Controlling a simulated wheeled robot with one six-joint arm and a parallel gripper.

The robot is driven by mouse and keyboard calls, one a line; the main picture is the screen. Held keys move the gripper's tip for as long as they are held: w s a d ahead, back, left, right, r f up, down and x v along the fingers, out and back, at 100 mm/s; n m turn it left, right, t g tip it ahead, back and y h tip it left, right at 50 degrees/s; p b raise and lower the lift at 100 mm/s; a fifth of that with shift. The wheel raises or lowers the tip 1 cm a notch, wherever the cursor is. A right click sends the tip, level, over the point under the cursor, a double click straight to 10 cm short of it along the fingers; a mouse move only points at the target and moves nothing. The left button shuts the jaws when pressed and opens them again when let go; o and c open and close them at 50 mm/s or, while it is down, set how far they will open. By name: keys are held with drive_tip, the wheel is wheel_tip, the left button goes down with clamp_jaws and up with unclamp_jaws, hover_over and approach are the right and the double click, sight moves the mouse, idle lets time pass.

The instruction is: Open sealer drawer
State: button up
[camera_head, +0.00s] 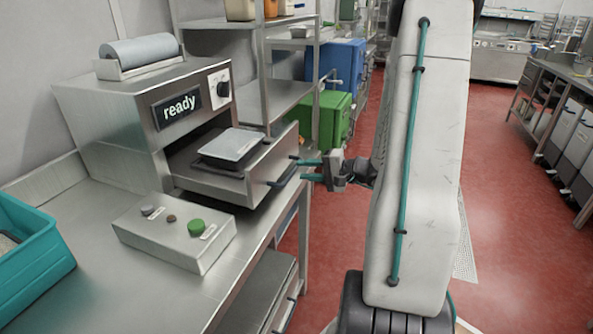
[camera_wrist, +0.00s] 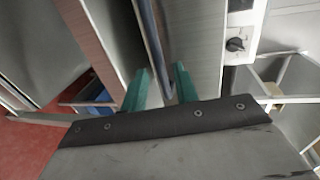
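The sealer (camera_head: 128,118) is a steel box on the bench at the left, with a display reading "ready". Its drawer (camera_head: 225,188) stands pulled out, and a pale, lidded tray (camera_head: 231,146) sits in it. The dark bar handle (camera_head: 281,180) is on the drawer front. My gripper (camera_head: 297,167) is at the far end of this handle, its teal fingers apart. In the wrist view, the handle bar (camera_wrist: 152,35) runs between the two fingers (camera_wrist: 162,70), with what looks like a gap on each side. Contact with the handle cannot be made out.
A control box (camera_head: 175,236) with a green button stands on the bench before the drawer. A teal bin (camera_head: 35,262) is at the left edge. Shelving (camera_head: 263,75), a blue crate (camera_head: 345,62) and a green bin (camera_head: 328,118) stand behind. Red floor is clear at the right.

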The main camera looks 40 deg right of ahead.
drive_tip(key=v, duration=0.3)
drive_tip(key=shift+s, duration=0.2)
idle(0.4)
